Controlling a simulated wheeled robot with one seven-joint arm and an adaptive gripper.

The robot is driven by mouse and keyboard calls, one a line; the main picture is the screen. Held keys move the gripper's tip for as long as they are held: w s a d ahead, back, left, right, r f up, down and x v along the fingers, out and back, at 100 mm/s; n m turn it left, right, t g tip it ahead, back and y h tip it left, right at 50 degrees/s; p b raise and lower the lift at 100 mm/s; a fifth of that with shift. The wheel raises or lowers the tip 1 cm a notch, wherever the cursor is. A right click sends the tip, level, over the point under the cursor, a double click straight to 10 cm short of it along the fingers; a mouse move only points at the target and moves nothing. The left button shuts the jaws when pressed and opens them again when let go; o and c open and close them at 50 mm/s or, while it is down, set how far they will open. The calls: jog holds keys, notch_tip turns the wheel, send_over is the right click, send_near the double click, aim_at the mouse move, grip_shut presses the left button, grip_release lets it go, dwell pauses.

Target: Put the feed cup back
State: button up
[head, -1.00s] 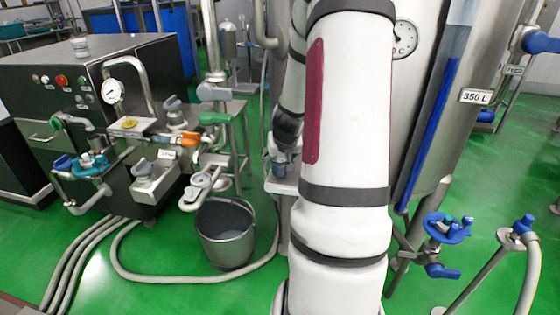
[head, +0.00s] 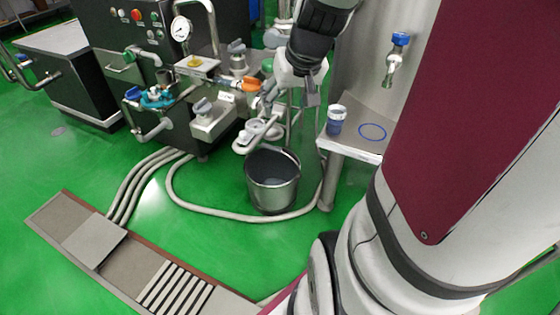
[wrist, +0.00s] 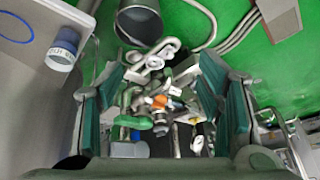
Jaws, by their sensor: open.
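A small cup (head: 335,120), blue with a pale upper part, stands on a metal shelf (head: 355,148) beside the tank. A blue ring (head: 372,131) is marked on the shelf, to the right of the cup and apart from it. In the wrist view the cup (wrist: 63,48) is at the upper left, outside my fingers, with the ring (wrist: 15,25) farther left. My gripper (head: 312,95) is up and to the left of the cup, not touching it. In the wrist view my gripper (wrist: 160,95) is open, with nothing held between its fingers.
A metal bucket (head: 272,180) stands on the green floor below my gripper. Pipes and valves (head: 215,115) crowd the left of the shelf. A tap (head: 396,60) juts from the tank above the ring. Hoses (head: 150,175) run across the floor.

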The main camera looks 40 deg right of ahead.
jog(key=s+a+r+n+g+y, duration=0.1)
jog(key=s+a+r+n, duration=0.1)
jog(key=s+a, duration=0.35)
jog(key=s+a+r+n+y, duration=0.1)
jog(key=s+a+r, duration=0.15)
jog(key=a, duration=0.65)
jog(key=s+a+n+g, duration=0.2)
jog(key=s+a, duration=0.2)
jog(key=s, duration=0.6)
jog(key=shift+s+f, duration=0.15)
jog(key=shift+s, duration=0.15)
jog(key=shift+a, duration=0.1)
notch_tip(320, 180, up, 11)
jog(key=t+p, duration=0.2)
jog(key=p, duration=0.7)
jog(key=shift+p, duration=0.3)
